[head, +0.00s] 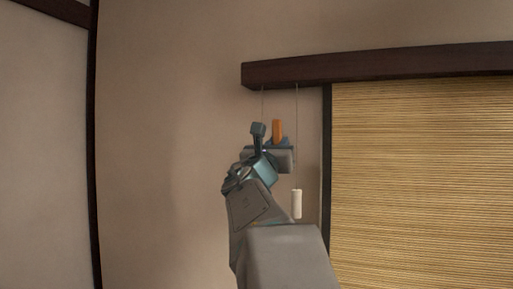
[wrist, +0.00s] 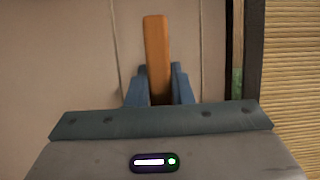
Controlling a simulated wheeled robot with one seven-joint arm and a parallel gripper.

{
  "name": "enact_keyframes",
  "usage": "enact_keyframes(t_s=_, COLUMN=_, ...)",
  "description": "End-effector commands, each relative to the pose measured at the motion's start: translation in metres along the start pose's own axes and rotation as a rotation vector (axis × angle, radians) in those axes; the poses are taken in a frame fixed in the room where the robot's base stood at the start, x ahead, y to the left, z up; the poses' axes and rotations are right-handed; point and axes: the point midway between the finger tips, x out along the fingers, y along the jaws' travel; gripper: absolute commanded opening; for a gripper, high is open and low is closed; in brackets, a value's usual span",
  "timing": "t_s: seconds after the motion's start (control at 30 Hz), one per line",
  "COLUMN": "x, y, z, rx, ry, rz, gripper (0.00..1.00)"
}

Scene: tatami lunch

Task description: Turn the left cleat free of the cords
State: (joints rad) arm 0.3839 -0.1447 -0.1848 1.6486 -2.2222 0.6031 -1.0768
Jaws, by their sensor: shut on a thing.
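The cleat (head: 278,130) is an orange-brown wooden bar that stands upright against the wall, left of the blind. In the wrist view the cleat (wrist: 157,55) rises between the two blue-grey fingers of my gripper (wrist: 159,88), which are shut on its lower part. In the head view my gripper (head: 276,142) is at the cleat, and my arm hides what is below. Two thin cords (head: 297,130) hang from the dark rail, one on each side of the cleat. The right cord ends in a pale cord pull (head: 297,203). The cleat's lower end is hidden.
A woven blind (head: 420,170) hangs to the right behind a dark frame post (head: 326,150). A dark wooden rail (head: 380,66) runs above. The plain wall (head: 165,150) to the left is clear.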

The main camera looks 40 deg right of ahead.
Motion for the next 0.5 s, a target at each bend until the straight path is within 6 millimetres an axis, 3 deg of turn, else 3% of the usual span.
enact_keyframes(t_s=0.4, x=-0.0001, y=0.0001, z=-0.0057, rx=-0.011, ry=0.009, rz=0.003, gripper=0.0)
enact_keyframes(t_s=0.43, x=-0.0001, y=0.0002, z=-0.0058, rx=-0.011, ry=0.009, rz=0.003, gripper=0.23)
enact_keyframes(t_s=0.5, x=-0.0001, y=0.0002, z=-0.0055, rx=-0.011, ry=0.009, rz=0.003, gripper=0.42)
